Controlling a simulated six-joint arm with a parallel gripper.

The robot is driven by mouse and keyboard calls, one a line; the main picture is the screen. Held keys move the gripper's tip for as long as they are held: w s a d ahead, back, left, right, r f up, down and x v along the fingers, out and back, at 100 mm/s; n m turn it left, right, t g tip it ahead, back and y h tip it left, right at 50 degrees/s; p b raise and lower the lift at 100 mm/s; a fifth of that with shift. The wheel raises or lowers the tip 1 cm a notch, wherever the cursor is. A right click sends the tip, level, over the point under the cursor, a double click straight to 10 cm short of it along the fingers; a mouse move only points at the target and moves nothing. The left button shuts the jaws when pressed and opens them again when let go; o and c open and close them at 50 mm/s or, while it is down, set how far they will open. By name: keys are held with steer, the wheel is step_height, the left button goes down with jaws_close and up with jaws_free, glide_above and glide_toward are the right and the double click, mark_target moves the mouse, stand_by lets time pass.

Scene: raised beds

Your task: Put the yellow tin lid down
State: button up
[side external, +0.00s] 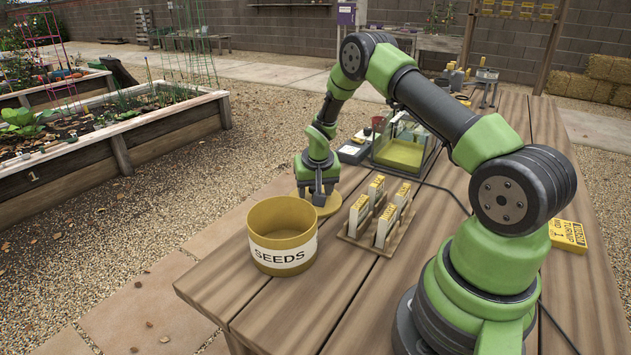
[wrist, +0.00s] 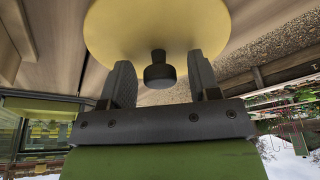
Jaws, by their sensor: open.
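The yellow tin lid (side external: 328,206) lies on the wooden table just behind the yellow tin marked SEEDS (side external: 283,236). The lid also fills the top of the wrist view (wrist: 130,30), with its dark knob (wrist: 159,71) between my fingers. My gripper (side external: 317,197) points down over the lid. In the wrist view my gripper's fingers (wrist: 162,82) stand apart on either side of the knob, with a gap on both sides. The tin stands upright with its top open. Part of the lid is hidden behind my gripper in the side view.
A wooden rack (side external: 373,238) with several yellow-topped seed packets stands right of the tin. A glass tank (side external: 403,150) with a yellow bottom stands behind it. A yellow box (side external: 568,236) lies at the right. Table boards in front of the rack are clear.

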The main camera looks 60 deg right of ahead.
steer(key=s+a+r+n+t, duration=0.15)
steer(key=a+r, duration=0.25)
steer(key=r, duration=0.6)
steer(key=s+a+r+m, duration=0.1)
steer(key=s+a+r, duration=0.25)
steer(key=r, duration=0.75)
steer(key=s+a+r+n+t+y, duration=0.1)
steer(key=s+a+r+n+y, duration=0.1)
steer(key=s+a+r, duration=0.2)
steer(key=s+a+r+n+t+y, duration=0.2)
steer(key=s+a+r, duration=0.2)
steer(key=s+a, duration=0.7)
steer(key=shift+s+a+r, duration=0.15)
steer(key=shift+s+r, duration=0.15)
steer(key=shift+s, duration=0.8)
